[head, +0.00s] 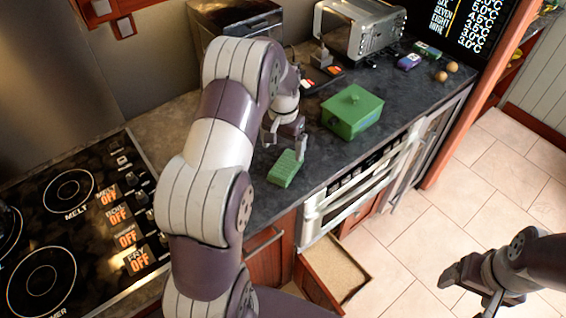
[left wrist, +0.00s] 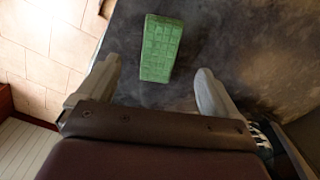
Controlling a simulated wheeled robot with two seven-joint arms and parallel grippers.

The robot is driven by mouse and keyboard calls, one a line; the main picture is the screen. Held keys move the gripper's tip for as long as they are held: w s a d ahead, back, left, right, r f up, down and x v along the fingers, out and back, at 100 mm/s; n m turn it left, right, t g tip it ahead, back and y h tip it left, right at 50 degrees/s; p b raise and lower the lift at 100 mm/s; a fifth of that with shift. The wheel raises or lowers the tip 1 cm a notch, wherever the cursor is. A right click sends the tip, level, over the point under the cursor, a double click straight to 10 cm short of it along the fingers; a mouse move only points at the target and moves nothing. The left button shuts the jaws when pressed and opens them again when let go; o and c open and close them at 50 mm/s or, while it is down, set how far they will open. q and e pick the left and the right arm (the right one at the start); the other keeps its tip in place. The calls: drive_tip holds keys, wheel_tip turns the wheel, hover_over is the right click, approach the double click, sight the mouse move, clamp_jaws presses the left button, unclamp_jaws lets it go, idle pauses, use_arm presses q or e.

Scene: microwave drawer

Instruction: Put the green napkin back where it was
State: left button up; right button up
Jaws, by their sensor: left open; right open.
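The green napkin (head: 285,168) is a small, thick rectangle with a grid pattern, lying on the dark counter near its front edge. In the left wrist view the napkin (left wrist: 161,48) lies ahead of the two open fingers, with nothing gripping it. My left gripper (head: 295,150) is open and points down just behind and above the napkin; its fingers also show in the left wrist view (left wrist: 157,72). My right gripper (head: 478,290) is open and empty over the floor at the lower right.
A green lidded box (head: 352,111) stands right of the napkin. An open drawer (head: 335,266) sticks out below the counter. A toaster (head: 362,28) and small items stand at the back. A stove top (head: 80,225) lies left.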

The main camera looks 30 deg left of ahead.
use_arm(q)
drive_tip(key=s+d+r, duration=0.2)
drive_tip(key=s+d, duration=0.4)
drive_tip(key=s, duration=0.3)
drive_tip(key=s+d+r+t, duration=0.1)
drive_tip(key=s+d+r, duration=0.2)
drive_tip(key=s+d, duration=0.3)
drive_tip(key=s, duration=0.3)
drive_tip(key=shift+r, duration=0.2)
